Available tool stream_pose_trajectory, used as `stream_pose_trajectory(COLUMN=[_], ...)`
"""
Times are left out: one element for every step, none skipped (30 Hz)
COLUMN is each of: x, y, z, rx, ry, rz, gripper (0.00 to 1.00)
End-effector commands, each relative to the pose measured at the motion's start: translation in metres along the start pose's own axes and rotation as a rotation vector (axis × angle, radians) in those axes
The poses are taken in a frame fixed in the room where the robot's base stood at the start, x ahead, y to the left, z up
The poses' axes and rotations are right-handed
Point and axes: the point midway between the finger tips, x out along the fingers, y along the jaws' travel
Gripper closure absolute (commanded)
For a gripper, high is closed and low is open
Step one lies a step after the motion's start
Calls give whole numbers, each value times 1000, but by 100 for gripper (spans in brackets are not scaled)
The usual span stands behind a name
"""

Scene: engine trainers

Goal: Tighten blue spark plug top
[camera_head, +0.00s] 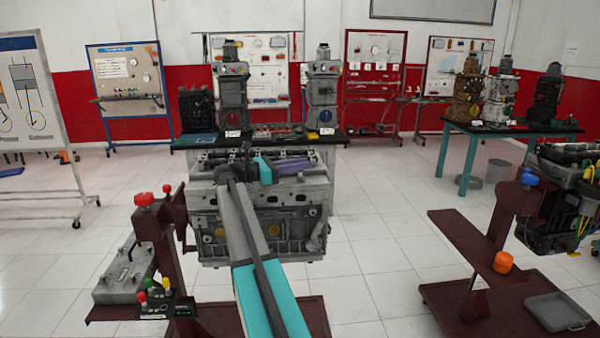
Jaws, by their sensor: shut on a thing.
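A grey engine block (258,222) stands in the middle on a dark red stand. My arm reaches forward over it from the bottom of the view. My gripper (290,166), at the end of the arm, is low over the top of the engine. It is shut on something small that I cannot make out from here. A blue spark plug top cannot be picked out on the engine; my wrist and gripper cover part of the engine top.
A grey tray (558,311) is low at right. The white floor between the stands is clear.

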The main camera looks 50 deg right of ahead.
Motion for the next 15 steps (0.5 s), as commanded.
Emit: stream_pose_trajectory(x=[0,0,0,0,0,0,1,1,1,1,1,1,1,1,1], y=[2,2,2,2,1,1,1,0,0,0,0,0,0,0,0], z=[-2,-2,-2,-2,-1,-1,-1,-1,-1,-1,0,0,0,0,0], rx=[0,0,0,0,0,-1,-1,-1,-1,-1,-1,-1,-1,-1,-1], ry=[0,0,0,0,0,0,0,0,0,0,0,0,0,0,0], rz=[-15,-23,-33,-39,-45,-52,-56,-60,-63,-65,-67,-68,-69,-69,-69], gripper=[100,100,100,100,100,100,100,100,100,100,100,100,100,100,100])
